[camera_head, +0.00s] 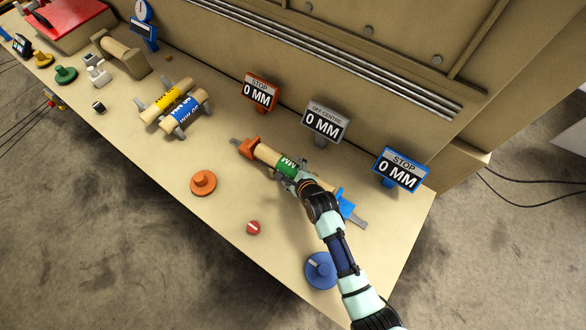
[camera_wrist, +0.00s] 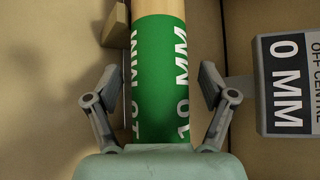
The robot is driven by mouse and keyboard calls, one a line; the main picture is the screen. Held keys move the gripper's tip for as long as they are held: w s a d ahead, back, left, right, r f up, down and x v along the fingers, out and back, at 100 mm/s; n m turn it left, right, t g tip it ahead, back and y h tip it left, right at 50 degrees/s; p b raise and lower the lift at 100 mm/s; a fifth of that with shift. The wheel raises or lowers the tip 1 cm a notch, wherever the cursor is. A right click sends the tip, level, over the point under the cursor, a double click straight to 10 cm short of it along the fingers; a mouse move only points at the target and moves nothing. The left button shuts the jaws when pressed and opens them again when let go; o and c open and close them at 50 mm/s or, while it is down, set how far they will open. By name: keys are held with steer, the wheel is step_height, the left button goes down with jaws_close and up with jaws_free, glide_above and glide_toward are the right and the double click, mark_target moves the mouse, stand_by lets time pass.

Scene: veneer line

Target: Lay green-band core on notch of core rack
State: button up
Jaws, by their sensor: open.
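The green-band core (camera_head: 268,155) is a pale wooden roll with a green band marked in white MM lettering. It lies between an orange stop block (camera_head: 249,146) and a blue block (camera_head: 345,200). My gripper (camera_head: 298,180) is over the band end of the core. In the wrist view the open fingers stand on both sides of the green band (camera_wrist: 160,95), with gaps visible. A rack with grey end supports (camera_head: 180,132) holds a yellow-band core (camera_head: 166,101) and a blue-band core (camera_head: 187,113). Its notches are hard to make out.
Display signs (camera_head: 324,122) stand behind the core, one close right in the wrist view (camera_wrist: 288,82). An orange knob (camera_head: 203,182), a red knob (camera_head: 253,228) and a blue knob (camera_head: 321,270) sit in front. A wooden stand (camera_head: 134,62) is farther left.

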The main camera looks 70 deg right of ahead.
mark_target(292, 168)
jaws_close()
stand_by(0.4)
steer(key=shift+r, duration=0.1)
step_height(292, 168, up, 20)
steer(key=p, duration=0.3)
